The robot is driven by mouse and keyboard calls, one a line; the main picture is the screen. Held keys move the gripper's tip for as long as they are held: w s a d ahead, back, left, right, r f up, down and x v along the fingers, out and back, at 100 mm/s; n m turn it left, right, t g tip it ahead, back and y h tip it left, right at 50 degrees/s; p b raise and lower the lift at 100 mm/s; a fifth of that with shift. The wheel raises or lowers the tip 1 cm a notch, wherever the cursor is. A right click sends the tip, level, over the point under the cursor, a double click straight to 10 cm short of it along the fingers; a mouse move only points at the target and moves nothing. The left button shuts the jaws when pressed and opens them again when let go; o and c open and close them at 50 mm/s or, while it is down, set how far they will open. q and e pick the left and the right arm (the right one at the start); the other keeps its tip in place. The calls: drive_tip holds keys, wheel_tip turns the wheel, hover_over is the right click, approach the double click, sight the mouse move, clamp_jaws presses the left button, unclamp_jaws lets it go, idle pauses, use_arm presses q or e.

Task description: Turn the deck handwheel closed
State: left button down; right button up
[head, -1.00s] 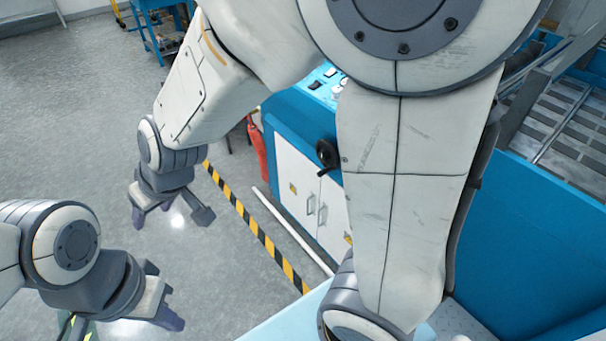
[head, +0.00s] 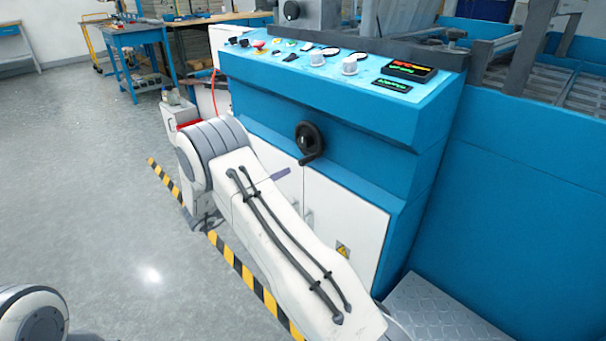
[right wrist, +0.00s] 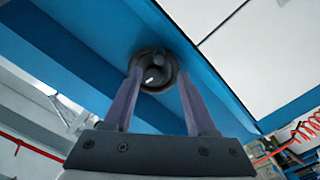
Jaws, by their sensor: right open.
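A black round handwheel (head: 310,140) with a small crank handle sits on the blue front of the machine cabinet, above its white doors. In the right wrist view the handwheel (right wrist: 154,72) shows between and beyond the fingertips. My right gripper (right wrist: 160,74) is open, with its two purple fingers on either side of the wheel in the picture. Whether they touch it I cannot tell. In the head view my right forearm hides most of the gripper; one purple finger (head: 280,174) shows below and left of the wheel. My left gripper is out of view.
A control panel (head: 340,68) with knobs and lit displays tops the cabinet. Another black knob (head: 291,10) is higher up behind it. White cabinet doors (head: 345,225) are below the wheel. A blue workbench (head: 140,40) stands back left. The grey floor at left is clear.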

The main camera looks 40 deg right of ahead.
sight(300, 164)
drive_tip(key=d, duration=0.3)
drive_tip(key=d+b, duration=0.1)
drive_tip(key=d, duration=0.2)
drive_tip(key=d+b, duration=0.1)
drive_tip(key=d, duration=0.3)
drive_tip(key=shift+w+r, duration=0.1)
drive_tip(key=shift+w, duration=0.25)
clamp_jaws()
